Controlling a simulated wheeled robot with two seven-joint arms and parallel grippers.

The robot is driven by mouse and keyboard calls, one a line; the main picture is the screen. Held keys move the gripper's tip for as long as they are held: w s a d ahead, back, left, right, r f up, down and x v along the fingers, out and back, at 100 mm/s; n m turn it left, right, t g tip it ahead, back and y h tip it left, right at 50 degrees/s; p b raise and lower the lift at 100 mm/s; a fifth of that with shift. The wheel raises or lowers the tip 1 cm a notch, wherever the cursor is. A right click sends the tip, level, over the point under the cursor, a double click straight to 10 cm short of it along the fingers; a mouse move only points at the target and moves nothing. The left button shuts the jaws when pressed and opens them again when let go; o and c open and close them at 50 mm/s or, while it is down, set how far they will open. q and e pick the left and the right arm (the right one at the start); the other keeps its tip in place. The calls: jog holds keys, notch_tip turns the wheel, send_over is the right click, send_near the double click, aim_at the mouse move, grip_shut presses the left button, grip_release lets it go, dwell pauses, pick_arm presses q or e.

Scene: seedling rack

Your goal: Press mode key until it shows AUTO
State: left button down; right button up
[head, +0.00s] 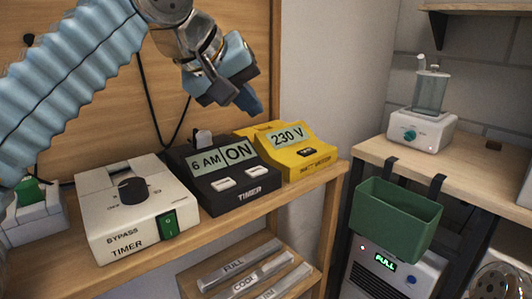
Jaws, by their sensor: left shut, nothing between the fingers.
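The black timer (238,204) stands on the wooden shelf, left of centre. Its display (219,156) reads "6 AM" on the left part and "ON" on the right part. Two white keys (223,184) sit on its sloping front; any small lettering by them is too small to read. My left gripper (250,103) is shut and empty, pointing down in the air above the timer and apart from it. My right gripper is not in view.
A white bypass timer box (110,225) with a dark knob and green switch stands left of the timer. A yellow meter (300,170) reading "230 V" stands close on its right. A green bin (395,215) hangs at the right bench.

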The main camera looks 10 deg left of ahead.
aim_at(252, 172)
pick_arm(q)
jog(key=shift+w, duration=0.45)
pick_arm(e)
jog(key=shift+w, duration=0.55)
pick_arm(q)
notch_tip(252, 172, down, 3)
jog(key=shift+f, duration=0.2)
notch_tip(252, 172, down, 4)
jog(key=b, duration=0.3)
jog(key=shift+f+b, duration=0.65)
jog(key=shift+f, duration=0.05)
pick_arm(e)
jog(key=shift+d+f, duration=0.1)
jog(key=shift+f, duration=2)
pick_arm(q)
jog(key=shift+f, duration=0.4)
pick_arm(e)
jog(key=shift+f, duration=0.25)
